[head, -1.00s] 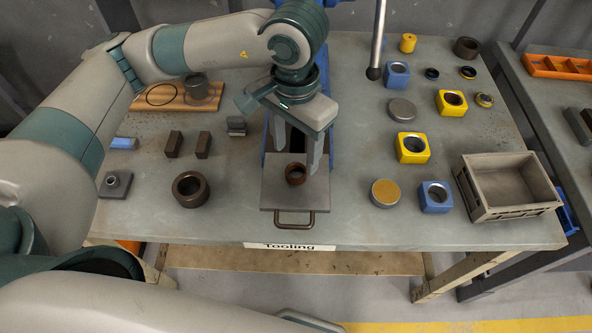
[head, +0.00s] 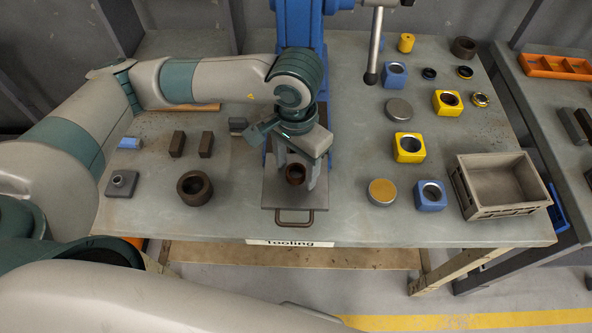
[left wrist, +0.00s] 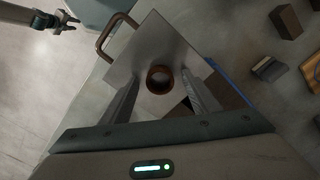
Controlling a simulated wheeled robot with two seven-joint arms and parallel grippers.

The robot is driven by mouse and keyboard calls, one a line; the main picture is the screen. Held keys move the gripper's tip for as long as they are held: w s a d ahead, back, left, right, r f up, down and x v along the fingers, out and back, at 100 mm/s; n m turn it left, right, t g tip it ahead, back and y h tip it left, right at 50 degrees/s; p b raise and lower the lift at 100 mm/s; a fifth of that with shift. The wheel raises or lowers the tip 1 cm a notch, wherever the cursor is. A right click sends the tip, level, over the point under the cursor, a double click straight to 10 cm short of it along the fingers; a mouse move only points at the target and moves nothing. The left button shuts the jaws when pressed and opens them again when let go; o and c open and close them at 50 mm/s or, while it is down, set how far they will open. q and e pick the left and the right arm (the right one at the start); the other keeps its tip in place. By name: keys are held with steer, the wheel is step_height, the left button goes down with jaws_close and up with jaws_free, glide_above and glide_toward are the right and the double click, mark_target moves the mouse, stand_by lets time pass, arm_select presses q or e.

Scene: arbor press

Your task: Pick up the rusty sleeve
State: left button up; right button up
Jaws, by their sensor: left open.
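The rusty sleeve (head: 295,173), a small brown ring, sits upright on the grey metal plate (head: 284,198) with a front handle. It also shows in the left wrist view (left wrist: 151,88), its bore facing the camera. My left gripper (head: 296,180) is open above the plate, one finger on each side of the sleeve in the head view. In the left wrist view the two fingertips (left wrist: 160,78) point towards the sleeve with gaps beside it; contact is not visible. My right gripper (left wrist: 50,22) appears small at the upper left of the left wrist view, its jaws too small to judge.
The blue press column (head: 299,30) stands behind my left gripper, with a hanging lever (head: 373,50) to its right. A larger brown ring (head: 194,187) and dark blocks (head: 177,144) lie left. Yellow and blue blocks and a grey crate (head: 490,211) stand right.

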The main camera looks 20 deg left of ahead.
arm_select(q)
steer(key=shift+c, duration=0.4)
steer(key=c, duration=1.2)
steer(key=shift+o, duration=0.2)
steer(key=shift+r, duration=0.1)
steer(key=shift+r+b, duration=0.45)
steer(key=shift+r, duration=0.3)
step_height(320, 180, up, 8)
steer(key=b, duration=0.2)
steer(key=shift+r+b, duration=0.2)
steer(key=shift+b, duration=0.2)
